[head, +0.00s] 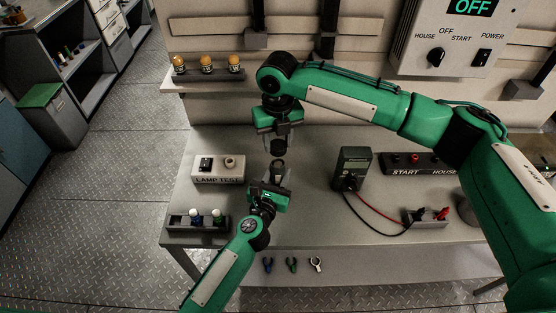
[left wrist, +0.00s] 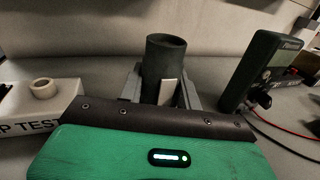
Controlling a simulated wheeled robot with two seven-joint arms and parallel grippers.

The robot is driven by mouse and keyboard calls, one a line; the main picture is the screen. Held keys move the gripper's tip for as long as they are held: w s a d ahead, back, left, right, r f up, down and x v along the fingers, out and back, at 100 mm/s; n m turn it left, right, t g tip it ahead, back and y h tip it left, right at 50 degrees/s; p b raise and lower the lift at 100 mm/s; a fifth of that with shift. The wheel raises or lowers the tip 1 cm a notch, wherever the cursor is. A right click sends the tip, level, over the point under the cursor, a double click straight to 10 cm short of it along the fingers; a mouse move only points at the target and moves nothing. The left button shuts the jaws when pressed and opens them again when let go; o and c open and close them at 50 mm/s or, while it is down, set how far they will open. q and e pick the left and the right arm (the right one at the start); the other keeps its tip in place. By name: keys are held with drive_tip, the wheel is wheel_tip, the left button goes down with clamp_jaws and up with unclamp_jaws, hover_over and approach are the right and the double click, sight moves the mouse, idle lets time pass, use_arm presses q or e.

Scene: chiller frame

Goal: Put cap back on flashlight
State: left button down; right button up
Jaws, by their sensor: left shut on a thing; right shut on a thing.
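My left gripper (head: 270,188) is shut on the flashlight body (head: 278,167), a dark tube pointing up over the table. In the left wrist view the flashlight body (left wrist: 165,60) stands upright between the jaws (left wrist: 162,90), with its round end up. My right gripper (head: 277,128) comes from above and is shut on a short dark piece, apparently the cap (head: 278,146). The cap is just above the top of the tube in the head view. A small gap seems to separate them. The right gripper and cap are not in the left wrist view.
The lamp test box (head: 218,170) is left of the grippers, also in the left wrist view (left wrist: 40,105). A multimeter (head: 353,167) with red and black leads stands to the right. A rack (head: 198,230) with several small items is at the front left. Bulbs (head: 206,64) sit on a shelf behind.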

sight(278, 164)
drive_tip(key=shift+f, duration=1.75)
drive_tip(key=shift+f, duration=0.85)
drive_tip(key=shift+f, duration=0.6)
